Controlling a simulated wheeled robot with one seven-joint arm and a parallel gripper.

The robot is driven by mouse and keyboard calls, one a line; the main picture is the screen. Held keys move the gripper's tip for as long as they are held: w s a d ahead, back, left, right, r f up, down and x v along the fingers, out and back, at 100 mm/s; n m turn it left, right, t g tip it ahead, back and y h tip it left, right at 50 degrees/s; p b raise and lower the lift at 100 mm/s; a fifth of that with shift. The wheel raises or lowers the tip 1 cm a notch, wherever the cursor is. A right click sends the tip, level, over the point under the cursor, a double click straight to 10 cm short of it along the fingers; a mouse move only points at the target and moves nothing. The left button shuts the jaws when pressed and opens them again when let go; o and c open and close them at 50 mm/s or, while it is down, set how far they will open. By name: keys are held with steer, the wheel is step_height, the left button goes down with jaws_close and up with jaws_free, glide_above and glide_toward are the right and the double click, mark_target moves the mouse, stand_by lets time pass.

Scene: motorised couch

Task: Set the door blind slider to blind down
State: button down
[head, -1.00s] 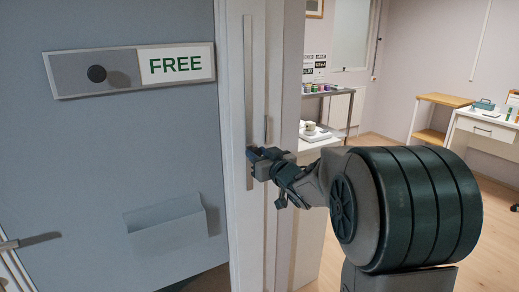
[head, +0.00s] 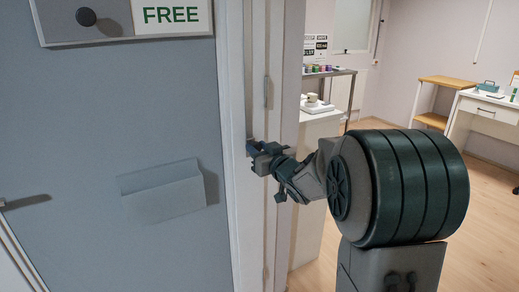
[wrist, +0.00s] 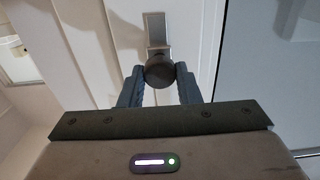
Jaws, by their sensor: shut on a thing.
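The blind slider's dark round knob (wrist: 160,70) sits between my gripper's (wrist: 159,77) two fingertips in the wrist view. The fingers are shut on it from both sides. A grey strip (wrist: 155,28), the slider's track, ends just beyond the knob in the wrist view. In the head view my gripper (head: 254,151) is at the pale door frame, at the lower part of the narrow vertical track (head: 249,70). The knob is hidden by the fingers there. No markings for blind up or down are readable.
The grey-blue door (head: 110,110) fills the left, with a FREE sign (head: 172,15), a box-shaped holder (head: 162,191) and a handle (head: 28,201). A doorway edge stands right of my gripper.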

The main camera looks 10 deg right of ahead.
steer(key=shift+f, duration=0.4)
steer(key=c, duration=1.1)
jaws_free()
steer(key=shift+r, duration=0.1)
steer(key=shift+s, duration=0.1)
steer(key=p+v, duration=0.1)
steer(key=v, duration=1.2)
steer(key=shift+s+d+r, duration=0.1)
steer(key=shift+s+d, duration=0.05)
steer(key=shift+s, duration=0.15)
